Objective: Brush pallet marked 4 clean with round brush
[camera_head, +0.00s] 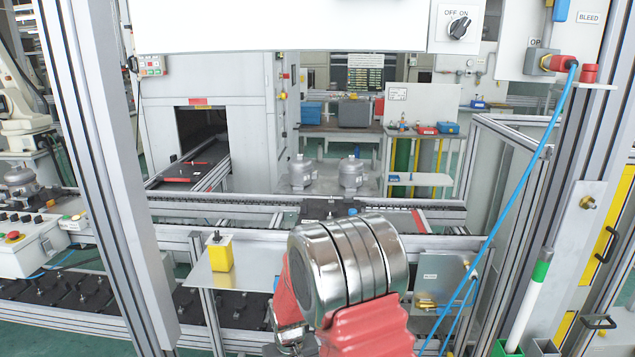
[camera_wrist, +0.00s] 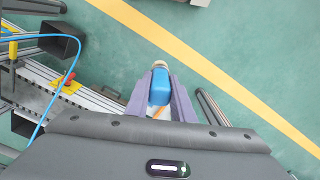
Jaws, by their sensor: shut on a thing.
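In the wrist view, my gripper (camera_wrist: 160,78) has its two grey-purple fingers closed on both sides of a blue-bodied tool (camera_wrist: 159,88). The tool has a round, pale tan end at the top; it may be the round brush, but its bristles are not clear. In the head view, my arm's metal and red parts fill the lower middle, and my gripper is not visible. A dark pallet (camera_head: 332,208) sits on the conveyor behind my arm. Several black pallets (camera_head: 62,298) lie on the lower conveyor at left. I cannot read a 4 on any pallet.
A yellow block (camera_head: 220,253) stands on a metal shelf. A white stick with a green band (camera_head: 531,295) stands at right by a blue hose (camera_head: 512,190). Frame posts (camera_head: 105,150) flank the opening. The wrist view shows green floor with a yellow line (camera_wrist: 215,75).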

